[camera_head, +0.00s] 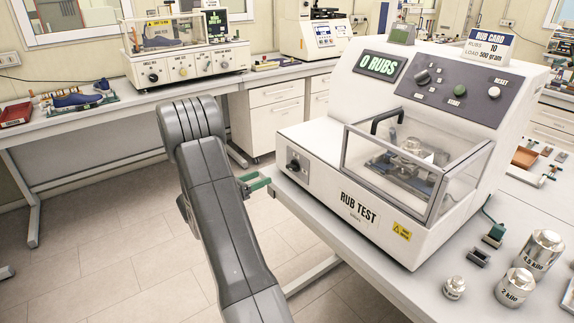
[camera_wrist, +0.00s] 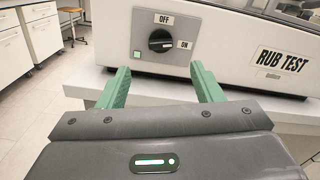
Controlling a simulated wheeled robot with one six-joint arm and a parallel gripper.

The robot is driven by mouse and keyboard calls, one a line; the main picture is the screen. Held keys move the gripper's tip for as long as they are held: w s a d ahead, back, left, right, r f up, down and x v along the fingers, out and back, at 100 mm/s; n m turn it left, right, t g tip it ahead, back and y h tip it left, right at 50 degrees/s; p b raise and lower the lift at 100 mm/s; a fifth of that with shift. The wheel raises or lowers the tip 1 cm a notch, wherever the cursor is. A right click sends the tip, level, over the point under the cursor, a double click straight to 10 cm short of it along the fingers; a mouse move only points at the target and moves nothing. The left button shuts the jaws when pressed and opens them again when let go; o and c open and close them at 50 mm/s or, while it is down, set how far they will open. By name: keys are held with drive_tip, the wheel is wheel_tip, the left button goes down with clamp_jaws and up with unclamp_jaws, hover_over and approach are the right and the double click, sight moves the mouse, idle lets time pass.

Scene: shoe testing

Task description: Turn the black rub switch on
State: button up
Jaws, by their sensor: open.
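A small green square shows at the plate's lower left. My gripper (camera_wrist: 160,68) is open and empty, its green fingers apart just in front of and below the knob, not around it. In the head view my arm hides part of the gripper (camera_head: 258,183).
The machine's clear cover (camera_head: 415,165) with a black handle is closed. The display (camera_head: 382,64) reads 0 RUBS. Metal weights (camera_head: 517,285) stand on the bench at right. The floor left of the bench is clear. A back bench (camera_head: 120,110) holds other devices.

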sight(289, 167)
drive_tip(key=p+x, duration=0.2)
drive_tip(key=x, duration=0.9)
drive_tip(key=shift+w+d+p, duration=0.15)
drive_tip(key=shift+d+p, duration=0.15)
drive_tip(key=shift+p, duration=0.05)
drive_tip(key=shift+c, duration=0.2)
drive_tip(key=c, duration=0.9)
drive_tip(key=shift+f+m+b, duration=0.25)
drive_tip(key=shift+m+b, duration=0.05)
drive_tip(key=shift+b, duration=0.65)
drive_tip(key=shift+m+b, duration=0.5)
drive_tip(key=shift+b, duration=0.6)
drive_tip(key=shift+m+b, duration=0.5)
drive_tip(key=shift+b, duration=0.35)
drive_tip(key=shift+r, duration=0.25)
